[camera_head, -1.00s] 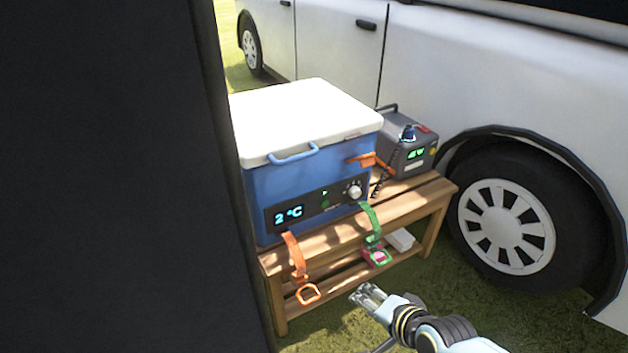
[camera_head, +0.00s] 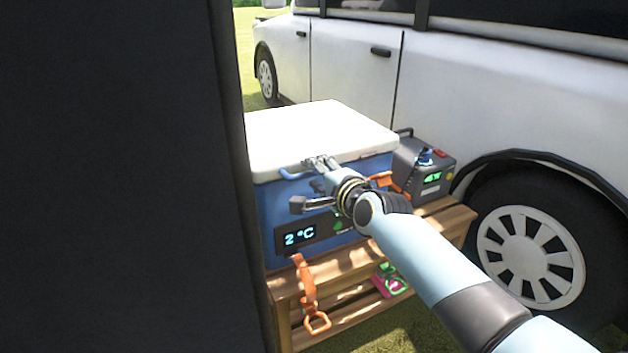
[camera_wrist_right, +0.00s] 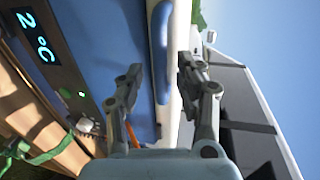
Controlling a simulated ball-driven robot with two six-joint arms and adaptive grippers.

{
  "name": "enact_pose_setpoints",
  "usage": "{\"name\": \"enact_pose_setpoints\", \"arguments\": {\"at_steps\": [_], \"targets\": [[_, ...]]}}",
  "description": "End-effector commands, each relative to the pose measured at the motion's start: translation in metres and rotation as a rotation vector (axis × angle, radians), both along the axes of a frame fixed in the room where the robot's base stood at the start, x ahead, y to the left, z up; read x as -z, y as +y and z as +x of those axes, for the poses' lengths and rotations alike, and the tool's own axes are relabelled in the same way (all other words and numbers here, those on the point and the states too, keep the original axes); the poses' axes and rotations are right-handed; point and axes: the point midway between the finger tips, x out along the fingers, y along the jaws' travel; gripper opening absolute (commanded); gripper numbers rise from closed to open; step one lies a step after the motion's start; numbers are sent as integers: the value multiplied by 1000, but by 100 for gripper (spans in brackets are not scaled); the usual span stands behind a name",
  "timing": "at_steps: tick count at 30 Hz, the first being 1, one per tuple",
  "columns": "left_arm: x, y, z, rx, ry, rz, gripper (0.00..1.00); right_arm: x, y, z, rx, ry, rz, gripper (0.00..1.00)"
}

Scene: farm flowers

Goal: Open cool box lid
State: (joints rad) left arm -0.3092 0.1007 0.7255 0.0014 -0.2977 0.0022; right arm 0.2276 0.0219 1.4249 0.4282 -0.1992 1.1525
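The cool box (camera_head: 268,215) is blue with a white lid (camera_head: 315,133), which lies closed on top. A light-blue handle (camera_head: 292,173) sits at the lid's front edge; it also shows in the right wrist view (camera_wrist_right: 160,50). My right gripper (camera_head: 310,184) is open at the box front, one finger up by the lid edge and the other lower, above the display. In the right wrist view the fingers (camera_wrist_right: 160,78) stand on either side of the handle's line, with nothing gripped. I cannot tell whether they touch it. My arm hides part of the box front. My left gripper is not in view.
The box stands on a wooden bench (camera_head: 345,258) with orange (camera_head: 304,285) and green (camera_head: 390,280) straps hanging down. A grey power unit (camera_head: 425,170) stands right of the box. A white van (camera_head: 480,100) is close behind. A dark panel (camera_head: 110,180) blocks the left side.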

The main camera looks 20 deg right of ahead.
Motion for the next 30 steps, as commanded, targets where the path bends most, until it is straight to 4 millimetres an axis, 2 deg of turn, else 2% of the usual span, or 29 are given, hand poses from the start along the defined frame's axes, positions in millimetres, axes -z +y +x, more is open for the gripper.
{"name": "enact_pose_setpoints", "arguments": {"at_steps": [4,12,14,21,30], "targets": [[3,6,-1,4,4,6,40,3,1,11,0,0,0,36],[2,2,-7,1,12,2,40,2,1,13,0,1,0,36],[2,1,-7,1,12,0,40,2,1,13,0,1,0,31],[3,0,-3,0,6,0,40,2,1,12,0,1,-1,0],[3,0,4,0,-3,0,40,3,1,12,0,1,-1,0]]}}
